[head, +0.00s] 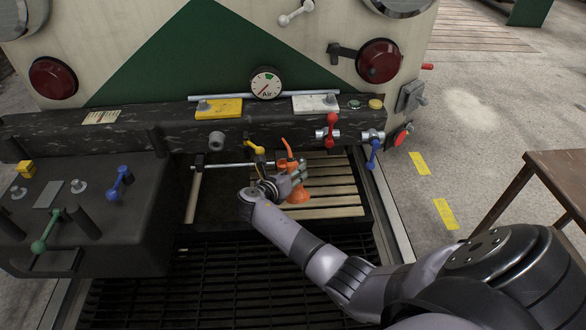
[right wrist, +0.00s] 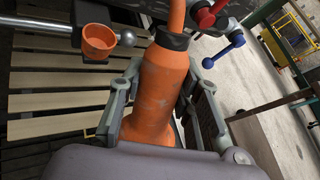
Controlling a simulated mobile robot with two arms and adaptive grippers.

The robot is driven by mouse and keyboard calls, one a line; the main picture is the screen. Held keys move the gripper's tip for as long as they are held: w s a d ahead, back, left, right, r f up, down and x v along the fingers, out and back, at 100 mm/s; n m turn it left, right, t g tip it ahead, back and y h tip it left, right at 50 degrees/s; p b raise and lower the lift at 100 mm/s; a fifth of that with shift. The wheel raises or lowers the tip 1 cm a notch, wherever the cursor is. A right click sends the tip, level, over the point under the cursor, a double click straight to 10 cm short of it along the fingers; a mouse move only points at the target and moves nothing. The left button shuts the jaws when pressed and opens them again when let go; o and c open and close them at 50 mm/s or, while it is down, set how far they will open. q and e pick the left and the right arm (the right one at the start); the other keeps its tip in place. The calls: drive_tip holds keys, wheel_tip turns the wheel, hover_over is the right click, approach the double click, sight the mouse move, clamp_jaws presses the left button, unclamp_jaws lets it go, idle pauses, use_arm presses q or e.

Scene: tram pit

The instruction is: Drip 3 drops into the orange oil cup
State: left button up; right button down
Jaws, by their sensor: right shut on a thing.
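My right gripper (head: 284,184) is shut on an orange oil can (head: 298,192) in front of the tram's dark beam. In the right wrist view the fingers lie on both sides of the can (right wrist: 163,85). The can has a dark collar and a thin orange spout that rises out of the top of that view. The orange oil cup (right wrist: 98,41) is a small open cup on a dark fitting, to the left of the can's neck and apart from it. My left gripper is not in view.
The beam carries a yellow valve handle (head: 254,147), a red one (head: 331,130) and a blue one (head: 373,153). Wooden slats (head: 335,188) lie below it. A dark control box (head: 90,215) stands at left, a brown table (head: 560,178) at right.

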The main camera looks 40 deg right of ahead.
drive_tip(key=shift+s+a+f+n+g+y, duration=0.15)
drive_tip(key=shift+s+f+n+g+y, duration=0.25)
drive_tip(key=shift+n+g, duration=0.1)
drive_tip(key=shift+f+g, duration=0.15)
drive_tip(key=shift+g, duration=0.15)
drive_tip(key=shift+s+f+n+g+y, duration=0.2)
drive_tip(key=shift+n+g+y, duration=0.2)
drive_tip(key=shift+n+g, duration=0.15)
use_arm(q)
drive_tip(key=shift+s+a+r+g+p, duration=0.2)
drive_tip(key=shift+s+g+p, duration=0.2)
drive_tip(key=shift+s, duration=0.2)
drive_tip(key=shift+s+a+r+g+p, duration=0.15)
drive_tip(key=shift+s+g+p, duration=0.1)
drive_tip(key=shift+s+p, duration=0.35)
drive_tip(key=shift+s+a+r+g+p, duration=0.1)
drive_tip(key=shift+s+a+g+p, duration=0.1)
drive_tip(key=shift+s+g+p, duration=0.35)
use_arm(e)
drive_tip(key=shift+a+r+n+g, duration=0.1)
drive_tip(key=shift+r+n+g, duration=0.2)
drive_tip(key=shift+r, duration=0.2)
idle(0.7)
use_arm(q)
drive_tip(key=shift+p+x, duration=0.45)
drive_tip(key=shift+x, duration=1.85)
use_arm(e)
drive_tip(key=shift+r+g+y, duration=0.25)
drive_tip(key=shift+y, duration=0.15)
idle(1.0)
